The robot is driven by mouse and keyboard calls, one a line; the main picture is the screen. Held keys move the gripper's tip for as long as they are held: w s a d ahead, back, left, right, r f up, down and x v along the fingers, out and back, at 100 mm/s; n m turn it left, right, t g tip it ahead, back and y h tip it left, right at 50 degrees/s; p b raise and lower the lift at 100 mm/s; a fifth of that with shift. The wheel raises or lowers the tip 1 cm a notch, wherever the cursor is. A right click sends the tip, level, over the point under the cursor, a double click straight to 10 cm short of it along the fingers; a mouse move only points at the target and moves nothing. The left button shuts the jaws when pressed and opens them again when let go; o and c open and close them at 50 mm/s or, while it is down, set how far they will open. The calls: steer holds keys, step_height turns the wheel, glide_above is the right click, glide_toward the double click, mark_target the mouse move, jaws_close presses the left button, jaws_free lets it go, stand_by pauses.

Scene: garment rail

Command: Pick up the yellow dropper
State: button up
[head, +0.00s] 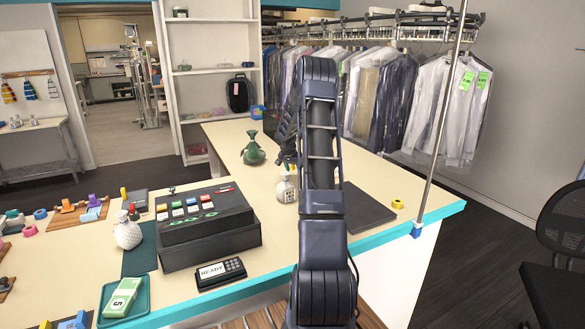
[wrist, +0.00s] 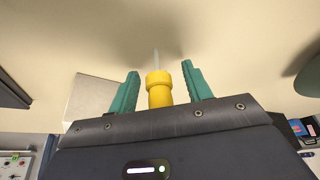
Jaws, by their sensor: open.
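The yellow dropper (wrist: 159,91) shows in the wrist view, with a thick yellow body and a thin pale tip pointing away from me. It stands between the two green fingers of my gripper (wrist: 160,72), with a gap visible on each side. The fingers are open and do not appear to touch it. Its lower end is hidden behind the gripper body. In the head view my arm covers the middle of the counter, and I cannot make out the dropper there.
A dark flat pad (head: 359,208) and a yellow roll (head: 397,203) lie right. A metal pole (head: 441,120) rises at the counter's right corner.

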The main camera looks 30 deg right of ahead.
steer(key=c, duration=1)
steer(key=shift+r, duration=0.15)
steer(key=shift+c, duration=0.2)
